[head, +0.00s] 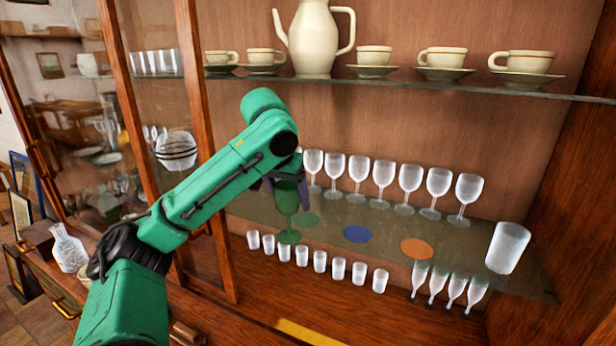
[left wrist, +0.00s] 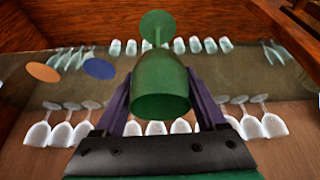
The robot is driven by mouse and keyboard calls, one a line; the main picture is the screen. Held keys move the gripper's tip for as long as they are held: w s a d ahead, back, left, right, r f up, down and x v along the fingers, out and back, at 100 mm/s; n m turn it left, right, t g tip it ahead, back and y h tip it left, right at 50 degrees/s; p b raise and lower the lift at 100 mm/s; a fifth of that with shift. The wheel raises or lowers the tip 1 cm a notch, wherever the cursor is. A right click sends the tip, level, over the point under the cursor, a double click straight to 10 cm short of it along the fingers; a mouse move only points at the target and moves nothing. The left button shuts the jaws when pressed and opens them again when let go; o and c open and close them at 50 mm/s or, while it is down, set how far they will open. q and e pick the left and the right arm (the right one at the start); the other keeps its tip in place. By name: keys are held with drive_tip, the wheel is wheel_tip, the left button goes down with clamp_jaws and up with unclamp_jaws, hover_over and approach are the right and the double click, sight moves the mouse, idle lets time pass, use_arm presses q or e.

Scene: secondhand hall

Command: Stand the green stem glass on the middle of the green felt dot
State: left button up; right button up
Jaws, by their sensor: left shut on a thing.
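The green stem glass (head: 287,199) is upright in my left gripper (head: 287,184), which is shut on its bowl. In the left wrist view the glass (left wrist: 160,85) sits between the two dark fingers of my gripper (left wrist: 160,105). Its foot shows at the front edge of the glass shelf, apart from the felt dot. In the left wrist view the dot is hidden. My right gripper is not in view.
A row of clear stem glasses (head: 382,180) stands at the back of the glass shelf (head: 470,255). A blue dot (head: 356,233), an orange dot (head: 417,249) and a frosted tumbler (head: 507,248) are to the right. Small glasses (head: 319,261) stand below. Cups and a pot (head: 313,40) are above.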

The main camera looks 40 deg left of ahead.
use_arm(q)
drive_tip(key=w+a+f+p, duration=0.1)
drive_tip(key=w+a+p, duration=0.2)
drive_tip(key=w+p, duration=0.3)
drive_tip(key=w, duration=0.3)
drive_tip(key=shift+w+a+f, duration=0.3)
drive_tip(key=shift+a+f, duration=0.05)
drive_tip(key=shift+a, duration=0.05)
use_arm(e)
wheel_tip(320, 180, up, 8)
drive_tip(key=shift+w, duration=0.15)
use_arm(q)
drive_tip(key=o, duration=1.4)
drive_tip(key=shift+w+f, duration=0.1)
drive_tip(key=shift+o, duration=0.2)
